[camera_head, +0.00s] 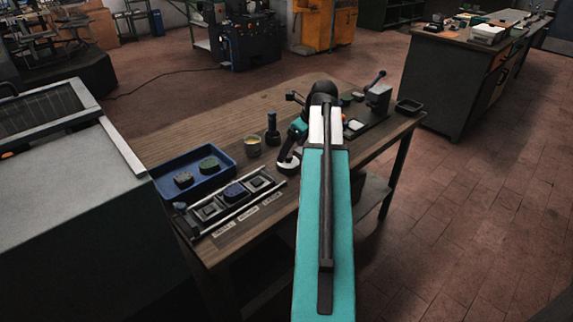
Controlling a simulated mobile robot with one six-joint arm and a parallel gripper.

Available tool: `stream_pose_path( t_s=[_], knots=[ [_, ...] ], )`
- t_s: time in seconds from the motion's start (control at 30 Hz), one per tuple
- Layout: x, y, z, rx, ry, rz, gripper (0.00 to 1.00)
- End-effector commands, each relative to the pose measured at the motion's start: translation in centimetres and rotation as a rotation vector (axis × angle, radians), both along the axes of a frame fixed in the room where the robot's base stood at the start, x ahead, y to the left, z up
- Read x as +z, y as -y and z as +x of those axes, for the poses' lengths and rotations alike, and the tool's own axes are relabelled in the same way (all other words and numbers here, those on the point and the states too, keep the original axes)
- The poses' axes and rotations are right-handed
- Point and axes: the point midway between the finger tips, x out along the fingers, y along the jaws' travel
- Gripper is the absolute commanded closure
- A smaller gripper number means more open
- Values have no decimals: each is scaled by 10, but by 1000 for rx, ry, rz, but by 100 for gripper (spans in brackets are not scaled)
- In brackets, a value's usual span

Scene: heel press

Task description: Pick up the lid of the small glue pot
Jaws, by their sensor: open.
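A small pot with pale yellowish contents (253,148) stands on the wooden table, left of my arm; it looks uncovered. A dark bottle-like item (272,130) stands just right of it. A white, round, flat item (288,165) lies below my gripper (290,153); I cannot tell whether it is the pot's lid. My gripper is open and points down close above this item; its fingertips are small and dark. Whether they touch it is unclear. My teal and white arm hides part of the table behind it.
A blue tray (222,178) with dark and green pieces lies at the left. In front is a rack (212,225) with several slots and labels. A small metal device (378,96) and a black tray (409,104) stand at the right. The table's back left (200,135) is clear.

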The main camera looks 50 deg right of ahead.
Motion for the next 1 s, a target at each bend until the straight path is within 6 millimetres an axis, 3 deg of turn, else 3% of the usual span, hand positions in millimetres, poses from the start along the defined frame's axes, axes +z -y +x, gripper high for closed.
stream_pose_path(
  t_s=[0.53,1.0],
  knots=[
    [-7,0,3,-1,-1,0,18],
    [-46,1,19,-1,-1,2,18]
  ],
)
